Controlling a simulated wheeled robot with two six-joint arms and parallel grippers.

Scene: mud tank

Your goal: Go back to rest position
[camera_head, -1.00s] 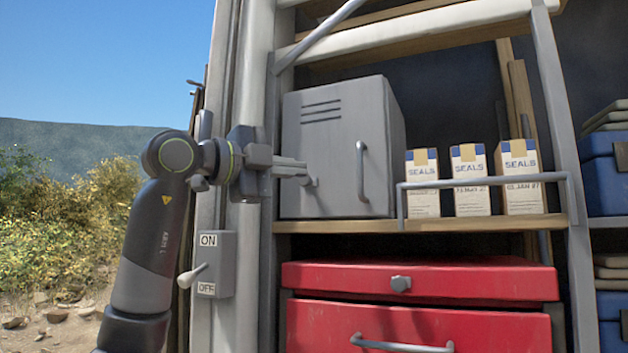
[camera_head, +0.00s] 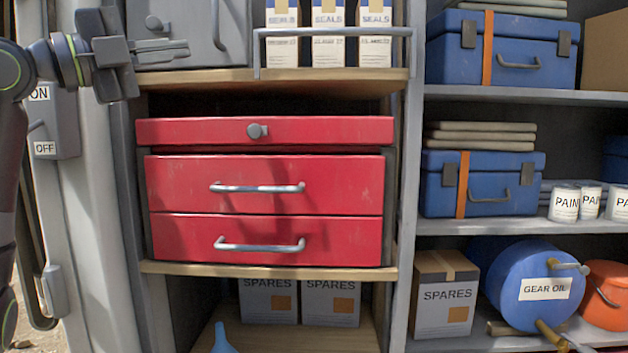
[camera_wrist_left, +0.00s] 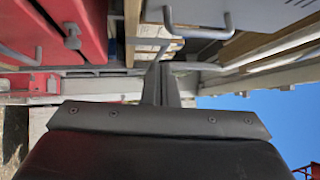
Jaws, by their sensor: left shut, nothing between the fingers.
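My left gripper (camera_head: 172,50) is at the upper left of the head view, in front of the lower part of the grey metal cabinet (camera_head: 180,22). Its fingers are together and hold nothing. In the left wrist view its closed fingers (camera_wrist_left: 162,80) point away from the camera, towards the shelf rack, with the red chest to the left. I cannot tell whether the fingertips touch the cabinet. My right gripper is in neither view.
A red drawer chest (camera_head: 262,186) stands on the wooden shelf, its drawers looking shut. Boxes of seals (camera_head: 328,40) stand behind a grey rail (camera_head: 330,32). An ON/OFF switch box (camera_head: 62,125) is on the left post.

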